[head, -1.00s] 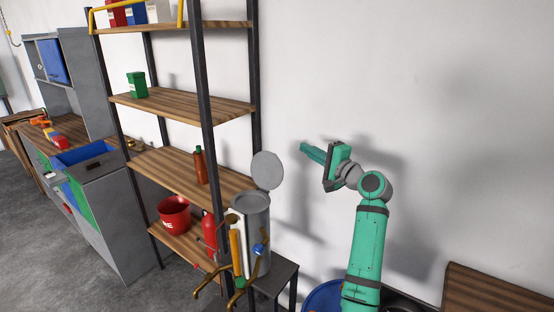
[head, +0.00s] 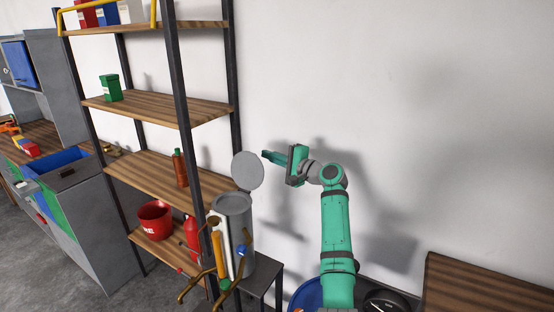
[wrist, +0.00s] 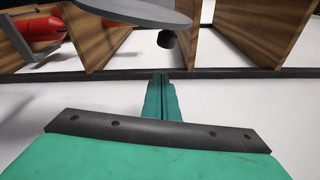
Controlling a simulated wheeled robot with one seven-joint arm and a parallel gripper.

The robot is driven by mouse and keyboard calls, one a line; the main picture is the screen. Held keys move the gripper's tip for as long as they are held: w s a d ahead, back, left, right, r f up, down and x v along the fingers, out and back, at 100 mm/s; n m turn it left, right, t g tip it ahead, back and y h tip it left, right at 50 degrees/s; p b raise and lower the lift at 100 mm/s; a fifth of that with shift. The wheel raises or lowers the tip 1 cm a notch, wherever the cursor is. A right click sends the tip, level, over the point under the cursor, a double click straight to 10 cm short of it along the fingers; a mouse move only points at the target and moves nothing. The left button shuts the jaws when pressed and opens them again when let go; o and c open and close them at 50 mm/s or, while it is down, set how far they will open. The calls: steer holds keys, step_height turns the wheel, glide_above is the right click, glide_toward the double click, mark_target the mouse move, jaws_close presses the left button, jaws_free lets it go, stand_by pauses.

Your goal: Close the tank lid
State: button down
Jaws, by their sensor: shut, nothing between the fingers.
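The grey cylindrical tank (head: 236,240) stands on a small dark stand at the lower middle of the head view. Its round grey lid (head: 247,171) is raised, standing nearly upright above the tank's back rim. In the wrist view the lid (wrist: 140,10) shows at the top as a tilted disc. A short dark knob-like part (wrist: 167,39) shows below it. My gripper (head: 267,156) is right beside the lid at about its height, pointing left. In the wrist view its fingers (wrist: 161,80) are together and empty. Whether they touch the lid cannot be told.
A metal-framed shelf (head: 150,175) with wooden boards stands left of the tank, holding a red bucket (head: 154,221) and a brown bottle (head: 180,167). A rack with colored tools (head: 219,255) stands before the tank. The white wall is close behind my arm.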

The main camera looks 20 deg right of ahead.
mark_target(250, 170)
steer(key=shift+s+a+r, duration=0.2)
steer(key=shift+s+a, duration=0.35)
steer(key=shift+a, duration=0.25)
steer(key=shift+s+a+r, duration=0.15)
steer(key=shift+s+a, duration=0.35)
steer(key=shift+a, duration=0.3)
